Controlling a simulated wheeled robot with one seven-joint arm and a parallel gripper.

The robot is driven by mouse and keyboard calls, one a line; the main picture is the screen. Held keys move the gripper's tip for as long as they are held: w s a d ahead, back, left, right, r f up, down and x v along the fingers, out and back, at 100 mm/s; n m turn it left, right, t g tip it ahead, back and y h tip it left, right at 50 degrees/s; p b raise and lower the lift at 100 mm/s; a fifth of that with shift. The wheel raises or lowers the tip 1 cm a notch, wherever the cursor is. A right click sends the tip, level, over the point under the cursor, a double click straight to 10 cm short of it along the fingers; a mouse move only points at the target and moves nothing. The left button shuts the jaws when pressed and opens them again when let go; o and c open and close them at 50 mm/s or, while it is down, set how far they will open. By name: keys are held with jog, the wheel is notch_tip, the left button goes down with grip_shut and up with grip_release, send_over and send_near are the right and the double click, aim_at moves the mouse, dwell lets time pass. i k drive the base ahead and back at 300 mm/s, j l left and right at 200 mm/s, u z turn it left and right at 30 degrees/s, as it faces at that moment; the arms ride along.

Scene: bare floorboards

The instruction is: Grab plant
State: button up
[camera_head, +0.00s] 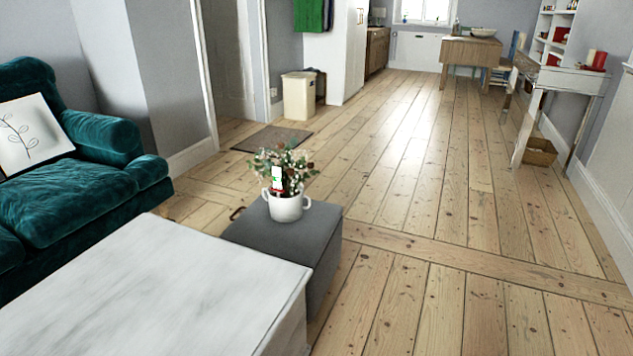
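The plant (287,170) has green leaves with some reddish-brown parts. It stands upright in a white pot with handles (286,208). The pot rests on a dark grey box-like stool (318,262), near the middle of the head view. A small red, white and black item (277,178) shows in front of the leaves, and I cannot tell what it is. My gripper and arm are not in this view.
A white-topped table (150,290) stands in the left foreground beside the stool. A teal sofa (70,190) is at the left. A beige bin (298,95) and a doormat (272,138) lie behind. A white desk (560,80) stands right. The floorboards (440,210) right of the stool are clear.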

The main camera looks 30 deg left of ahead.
aim_at(286, 196)
jog(key=i+u, duration=0.15)
jog(key=i, duration=0.3)
jog(key=i+l+u, duration=0.15)
jog(key=i, duration=0.3)
jog(key=i+u, duration=0.15)
jog(key=i, duration=0.3)
jog(key=i+l+u, duration=0.15)
jog(key=i, duration=0.3)
jog(key=i+u, duration=0.25)
jog(key=u, duration=0.2)
jog(key=i+l+u, duration=0.2)
jog(key=u, duration=0.3)
jog(key=i+l+u, duration=0.2)
jog(key=u, duration=0.25)
jog(key=i+l+u, duration=0.15)
jog(key=l+u, duration=0.15)
jog(key=u, duration=0.15)
jog(key=i+l+u, duration=0.1)
jog(key=l+u, duration=0.25)
jog(key=u, duration=0.15)
jog(key=i+l+u, duration=0.2)
jog(key=l+u, duration=0.2)
jog(key=i+l+u, duration=0.1)
jog(key=l+u, duration=0.3)
jog(key=j, duration=0.1)
